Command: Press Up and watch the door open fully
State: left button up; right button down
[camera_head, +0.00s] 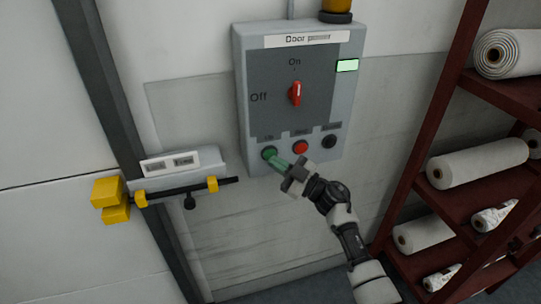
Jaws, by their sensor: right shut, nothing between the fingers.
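A grey control box labelled "Door" (243,60) hangs on the wall in the upper middle. Its red rotary switch (295,93) stands upright, in line with "On". Below it are a green button (269,153) under a small label that seems to read "Up", a red button (300,147) and a black button (330,142). A green light (347,66) glows at the box's upper right. My left gripper is not in view.
A dark red rack (425,135) with white rolls (478,163) stands at the right. A yellow-ended latch bar (190,190) and a small white-grey unit (178,165) are on the wall at left. Pale panels (45,150) lie beyond a dark vertical post (110,100).

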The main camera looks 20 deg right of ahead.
jog(key=shift+w, duration=0.1)
dwell(0.7)
jog(key=shift+w, duration=0.35)
